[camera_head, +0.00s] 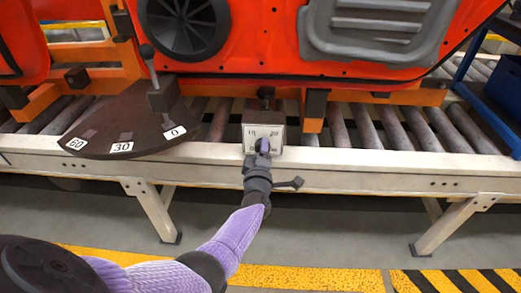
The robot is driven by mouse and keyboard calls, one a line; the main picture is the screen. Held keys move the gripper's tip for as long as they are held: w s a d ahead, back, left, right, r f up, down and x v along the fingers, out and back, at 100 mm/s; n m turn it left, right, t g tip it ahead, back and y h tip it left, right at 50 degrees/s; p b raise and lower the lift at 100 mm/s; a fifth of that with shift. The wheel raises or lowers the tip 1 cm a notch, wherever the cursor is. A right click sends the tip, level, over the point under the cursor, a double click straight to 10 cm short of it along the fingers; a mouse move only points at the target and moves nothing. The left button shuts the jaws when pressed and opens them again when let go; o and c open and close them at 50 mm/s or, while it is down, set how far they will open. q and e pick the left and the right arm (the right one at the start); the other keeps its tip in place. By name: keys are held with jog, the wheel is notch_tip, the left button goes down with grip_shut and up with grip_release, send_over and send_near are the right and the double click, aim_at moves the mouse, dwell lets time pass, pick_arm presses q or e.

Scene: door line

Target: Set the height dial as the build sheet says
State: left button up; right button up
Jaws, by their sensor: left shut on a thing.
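The height dial has a small square light plate (249,133) with small numerals, mounted on the front rail of the roller conveyor. My left gripper (263,146) is at the dial's middle, shut on its knob, which it mostly hides. The plate's lower numerals are partly covered, and I cannot read the dial's setting. My right gripper is not in view. No build sheet shows in this view.
A dark fan-shaped plate (112,122) marked 60, 30 and 0 with an upright lever (149,66) stands left of the dial. An orange-red door panel (266,45) stands behind. A blue bin (495,92) is at right. The floor in front is clear.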

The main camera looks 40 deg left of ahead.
pick_arm(q)
jog(key=shift+d+m+p, duration=0.15)
jog(key=shift+m+p, duration=0.65)
jog(key=shift+m, duration=6.5)
jog(key=o, duration=1.3)
jog(key=shift+w, duration=0.1)
